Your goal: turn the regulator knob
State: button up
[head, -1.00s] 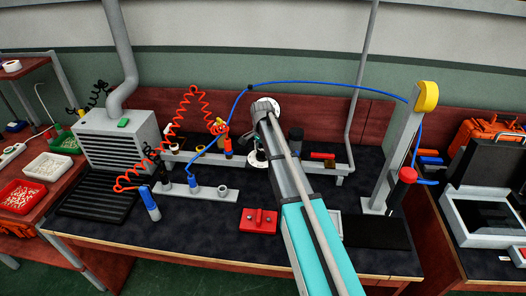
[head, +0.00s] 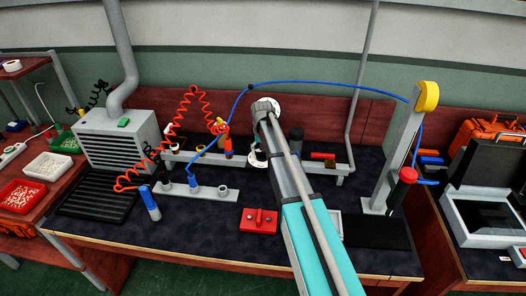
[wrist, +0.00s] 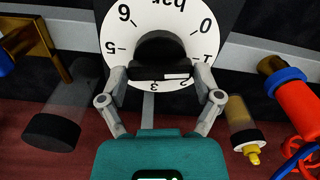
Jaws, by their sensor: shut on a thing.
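In the wrist view, a white round dial (wrist: 112,62) carries black numbers from 0 to 6 and the word bar. The black regulator knob (wrist: 160,46) stands at its middle. My gripper (wrist: 160,74) is shut on the knob, one finger at each side. A white mark on the black part between the fingers lies near the 2. The 4 cannot be made out. In the head view, my arm covers most of the regulator; only a pale round edge shows beside the arm's end.
In the wrist view, a red and blue fitting (wrist: 297,100) with a hose is at the right, and a clear cylinder with a black end (wrist: 55,125) is at the left. In the head view, a coiled red hose (head: 190,93) hangs left of my arm, and a red block (head: 259,220) lies on the bench.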

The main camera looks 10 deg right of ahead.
jog(key=n, duration=0.5)
jog(key=shift+s+n, duration=0.2)
jog(key=shift+n, duration=0.1)
jog(key=n, duration=0.5)
jog(key=shift+n, duration=0.3)
jog(key=o, duration=0.9)
jog(key=shift+w, duration=0.1)
jog(key=shift+r, duration=0.15)
